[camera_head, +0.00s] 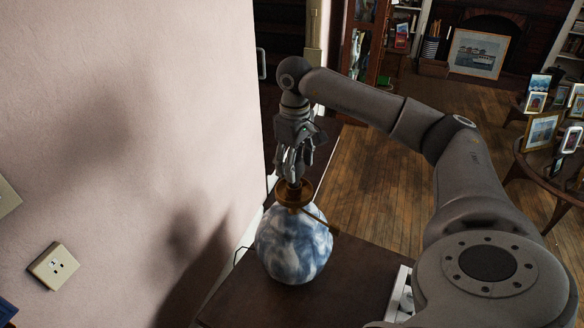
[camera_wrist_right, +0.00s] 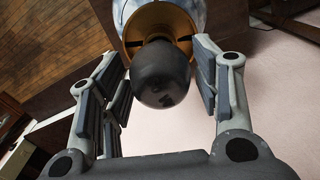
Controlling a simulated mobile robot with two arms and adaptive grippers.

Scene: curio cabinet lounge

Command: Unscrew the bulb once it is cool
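The lamp has a round blue-and-white marbled base (camera_head: 293,250) and a brass collar (camera_head: 293,193) on top. It stands on a dark wooden table near the wall. My right gripper (camera_head: 294,176) points down over the collar, and its fingers hide the bulb in the head view. In the right wrist view the dark, rounded bulb (camera_wrist_right: 162,76) sits in the brass collar (camera_wrist_right: 152,18). The right gripper's fingers (camera_wrist_right: 155,55) stand apart on both sides of the bulb, with a narrow gap visible at the right finger. My left gripper is out of view.
The pink wall (camera_head: 130,120) with an outlet (camera_head: 54,266) is close on the left. The table top (camera_head: 350,280) is bare near the lamp. A white object (camera_head: 398,295) lies at its right edge. Picture frames (camera_head: 540,130) stand on a round table at right.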

